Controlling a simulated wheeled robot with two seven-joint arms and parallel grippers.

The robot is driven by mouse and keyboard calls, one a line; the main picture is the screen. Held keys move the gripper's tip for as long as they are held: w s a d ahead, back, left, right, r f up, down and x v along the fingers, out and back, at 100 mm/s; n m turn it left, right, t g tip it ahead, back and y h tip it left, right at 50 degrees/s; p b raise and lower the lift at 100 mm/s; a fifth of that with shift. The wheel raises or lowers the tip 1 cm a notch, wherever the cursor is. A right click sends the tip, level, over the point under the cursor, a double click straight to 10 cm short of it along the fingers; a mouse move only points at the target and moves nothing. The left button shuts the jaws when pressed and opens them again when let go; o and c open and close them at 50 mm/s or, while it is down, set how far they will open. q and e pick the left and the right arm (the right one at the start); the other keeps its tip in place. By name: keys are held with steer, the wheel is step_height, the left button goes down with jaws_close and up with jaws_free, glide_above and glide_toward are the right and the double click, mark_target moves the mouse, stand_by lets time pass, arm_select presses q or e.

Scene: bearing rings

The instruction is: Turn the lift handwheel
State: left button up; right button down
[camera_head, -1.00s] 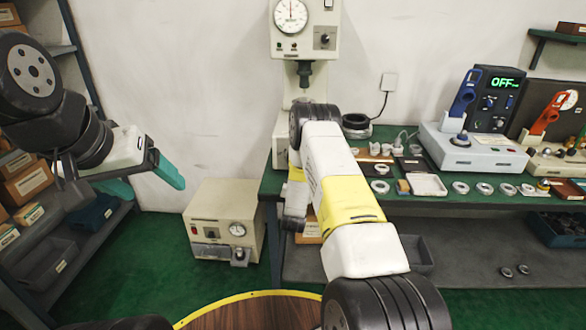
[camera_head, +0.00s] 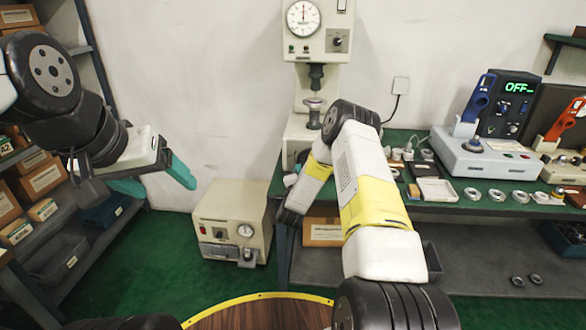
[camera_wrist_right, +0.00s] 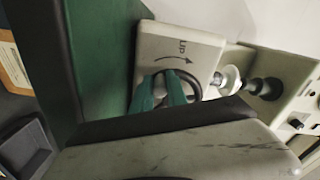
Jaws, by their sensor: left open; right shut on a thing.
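The lift handwheel (camera_wrist_right: 197,86) is a dark ring on a pale panel marked "Up" with a curved arrow, in the right wrist view. My right gripper (camera_wrist_right: 160,91) has its teal fingers at the wheel and is shut on it; the jaws cover part of the ring. In the head view the handwheel and right fingertips are hidden behind my right arm. The pale press (camera_head: 318,42) has a dial, a dark ram (camera_head: 316,76) and a small lift stage (camera_head: 315,104) below, with a gap between. My left gripper (camera_head: 155,178) is open and empty at the left, away from the press.
The green bench (camera_head: 450,208) carries several metal rings, a white tray (camera_head: 437,190) and a device reading "OFF" (camera_head: 508,100). A beige box with a gauge (camera_head: 232,222) stands on the floor left of the bench. Shelves with boxes stand far left.

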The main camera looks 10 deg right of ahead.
steer(key=m, duration=0.1)
steer(key=r+m, duration=0.1)
steer(key=m, duration=0.1)
steer(key=shift+a+r+m, duration=0.25)
steer(key=shift+a+m, duration=0.05)
steer(key=shift+a, duration=0.05)
steer(key=shift+w+r+m, duration=0.1)
steer(key=shift+r+m, duration=0.35)
steer(key=shift+m, duration=0.6)
steer(key=shift+r+m, duration=0.45)
steer(key=shift+m, duration=0.6)
steer(key=c, duration=1.3)
jaws_free()
steer(key=shift+r, duration=0.1)
steer(key=v, duration=0.8)
steer(key=shift+d, duration=0.1)
steer(key=shift+r, duration=0.1)
